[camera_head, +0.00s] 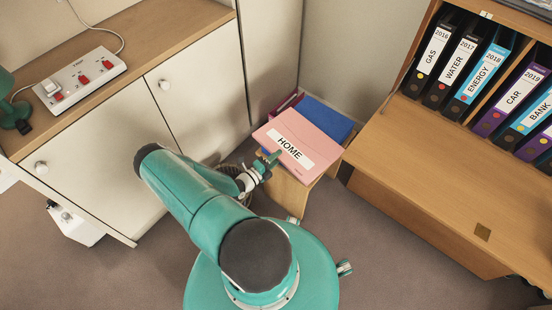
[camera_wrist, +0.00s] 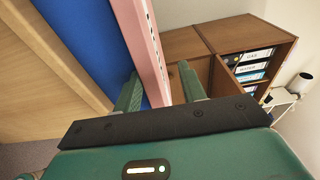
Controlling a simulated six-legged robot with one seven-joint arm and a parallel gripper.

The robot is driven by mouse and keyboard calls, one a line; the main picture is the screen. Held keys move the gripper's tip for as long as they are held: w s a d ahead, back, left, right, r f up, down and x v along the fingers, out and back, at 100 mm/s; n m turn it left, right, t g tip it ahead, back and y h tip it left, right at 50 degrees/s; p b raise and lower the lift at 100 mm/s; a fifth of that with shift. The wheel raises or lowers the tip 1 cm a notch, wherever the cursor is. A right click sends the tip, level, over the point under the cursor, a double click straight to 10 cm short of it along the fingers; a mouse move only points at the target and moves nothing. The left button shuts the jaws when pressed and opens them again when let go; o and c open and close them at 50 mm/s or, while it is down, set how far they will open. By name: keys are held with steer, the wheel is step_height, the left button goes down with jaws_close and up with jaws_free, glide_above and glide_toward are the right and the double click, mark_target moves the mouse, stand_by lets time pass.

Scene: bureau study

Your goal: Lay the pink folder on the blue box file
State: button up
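The pink folder (camera_head: 273,132), labelled HOME, lies roughly flat over the blue box file (camera_head: 333,121) in the head view and covers much of it. Its near edge reaches out towards my gripper (camera_head: 271,161). In the wrist view the folder's edge (camera_wrist: 147,45) runs between my two fingers (camera_wrist: 160,84), with a narrow gap showing on each side, so my gripper looks open around it. The blue box file (camera_wrist: 85,35) shows beside the folder there. The contact between folder and file is hidden.
A small wooden stand (camera_head: 290,194) is under the files. A maroon item (camera_head: 286,104) shows behind the folder. White cabinets (camera_head: 203,97) stand left, with a power strip (camera_head: 80,78) on top. A wooden bureau (camera_head: 450,185) with labelled binders stands right.

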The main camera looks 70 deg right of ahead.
steer(key=shift+o, duration=0.3)
steer(key=o, duration=0.5)
steer(key=shift+f, duration=0.1)
steer(key=shift+s+a+v, duration=0.1)
steer(key=shift+s+v, duration=0.05)
steer(key=shift+v, duration=1.35)
steer(key=shift+s+a+v, duration=0.1)
steer(key=shift+s+v, duration=0.1)
steer(key=shift+v, duration=1.3)
steer(key=shift+s+a+v, duration=0.1)
steer(key=shift+s+v, duration=0.05)
steer(key=shift+v, duration=1.35)
